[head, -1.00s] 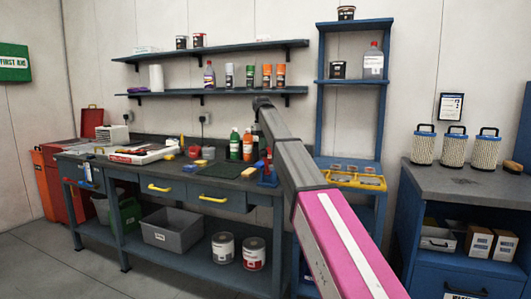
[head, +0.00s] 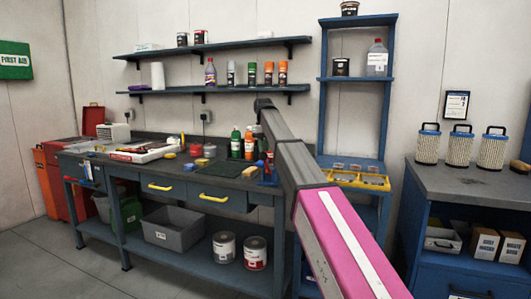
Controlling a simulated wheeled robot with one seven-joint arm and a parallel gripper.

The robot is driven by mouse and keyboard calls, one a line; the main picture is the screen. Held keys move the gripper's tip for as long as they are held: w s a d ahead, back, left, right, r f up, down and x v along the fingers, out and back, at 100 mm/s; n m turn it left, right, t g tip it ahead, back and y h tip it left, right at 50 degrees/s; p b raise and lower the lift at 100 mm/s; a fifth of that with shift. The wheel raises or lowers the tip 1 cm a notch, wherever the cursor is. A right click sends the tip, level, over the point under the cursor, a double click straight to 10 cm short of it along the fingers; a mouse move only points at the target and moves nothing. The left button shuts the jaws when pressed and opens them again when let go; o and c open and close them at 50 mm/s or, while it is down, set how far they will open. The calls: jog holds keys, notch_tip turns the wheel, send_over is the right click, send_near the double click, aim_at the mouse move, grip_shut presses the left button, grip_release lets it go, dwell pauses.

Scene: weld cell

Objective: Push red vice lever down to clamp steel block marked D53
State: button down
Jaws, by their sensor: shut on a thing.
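A small blue fixture (head: 267,174) stands at the right end of the workbench top (head: 190,167), partly hidden behind my arm. It may be the vice, but it is too small to be sure. I cannot make out a red lever on it or a steel block marked D53. My arm reaches up from the lower right across the middle of the head view, with a pink link and a dark grey link. My gripper is not in view.
A yellow tray (head: 345,179) sits on the blue rack at right. Filters (head: 460,148) stand on the right cabinet. Open floor (head: 70,260) lies at lower left.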

jog(key=f, duration=0.1)
jog(key=w+f, duration=0.1)
jog(key=f, duration=0.2)
jog(key=shift+w+f, duration=0.15)
jog(key=shift+w, duration=0.15)
jog(key=shift+s, duration=0.1)
jog(key=w, duration=0.1)
jog(key=w+a+r, duration=0.1)
jog(key=shift+w+a+r, duration=0.15)
jog(key=shift+w+a, duration=0.05)
jog(key=shift+w, duration=0.15)
jog(key=shift+s, duration=0.1)
